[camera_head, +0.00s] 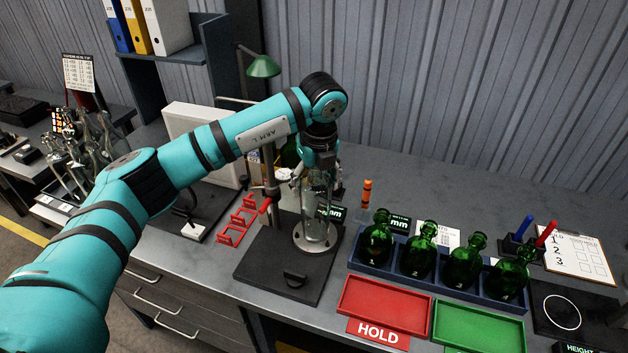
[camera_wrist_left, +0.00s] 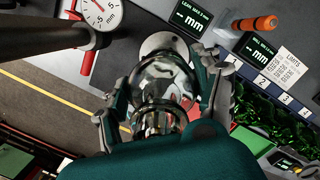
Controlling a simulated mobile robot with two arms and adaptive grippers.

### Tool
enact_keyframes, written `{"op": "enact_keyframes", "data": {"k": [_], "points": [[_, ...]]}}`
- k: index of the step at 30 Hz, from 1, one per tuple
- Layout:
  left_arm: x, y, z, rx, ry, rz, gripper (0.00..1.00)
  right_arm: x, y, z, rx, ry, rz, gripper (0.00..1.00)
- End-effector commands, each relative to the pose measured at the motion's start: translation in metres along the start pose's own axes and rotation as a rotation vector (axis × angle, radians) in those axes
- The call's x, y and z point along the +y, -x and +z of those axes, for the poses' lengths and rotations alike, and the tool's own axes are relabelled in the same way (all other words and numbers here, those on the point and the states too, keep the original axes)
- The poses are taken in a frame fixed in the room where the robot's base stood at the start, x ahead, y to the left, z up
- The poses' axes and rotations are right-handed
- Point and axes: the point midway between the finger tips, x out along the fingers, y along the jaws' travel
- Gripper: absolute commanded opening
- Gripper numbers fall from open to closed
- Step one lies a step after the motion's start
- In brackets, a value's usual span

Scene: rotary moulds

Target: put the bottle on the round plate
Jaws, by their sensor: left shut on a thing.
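A clear glass bottle (camera_head: 316,212) stands upright in the grasp of my left gripper (camera_head: 317,172), which comes down on it from above. In the left wrist view the gripper's two fingers (camera_wrist_left: 160,98) lie on either side of the bottle (camera_wrist_left: 163,75). The bottle's base is over the round plate (camera_head: 299,239), a pale metal disc on a black base. The base looks at or very close to the plate, but I cannot tell whether it touches. The plate's edge also shows beyond the bottle in the wrist view (camera_wrist_left: 160,41). My right gripper is not in view.
A blue rack (camera_head: 366,263) with several green bottles (camera_head: 419,250) stands to the right. A red HOLD tray (camera_head: 385,309) and a green tray (camera_head: 478,328) lie in front of it. A gauge post (camera_head: 271,180) and red holders (camera_head: 237,222) are close on the left.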

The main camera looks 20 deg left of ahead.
Motion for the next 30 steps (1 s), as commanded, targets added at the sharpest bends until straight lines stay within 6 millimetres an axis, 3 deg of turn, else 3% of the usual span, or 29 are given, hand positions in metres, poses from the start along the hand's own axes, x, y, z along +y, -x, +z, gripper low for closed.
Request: {"op": "enact_keyframes", "data": {"k": [1, 6, 18, 22, 30], "points": [[0.000, -0.001, 0.000, 0.000, 0.000, 0.000, 0.71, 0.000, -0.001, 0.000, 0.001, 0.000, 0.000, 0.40], [0.000, -0.001, 0.000, 0.000, 0.000, 0.000, 0.92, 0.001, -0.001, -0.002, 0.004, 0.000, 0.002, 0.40], [-0.001, 0.006, 0.000, -0.001, 0.000, -0.002, 0.92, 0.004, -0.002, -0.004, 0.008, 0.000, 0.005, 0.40], [-0.001, 0.026, 0.000, -0.003, -0.002, -0.004, 0.92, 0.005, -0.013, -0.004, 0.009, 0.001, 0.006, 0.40], [-0.001, 0.087, 0.000, -0.003, 0.000, -0.005, 0.92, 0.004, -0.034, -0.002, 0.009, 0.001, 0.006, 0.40]]}}
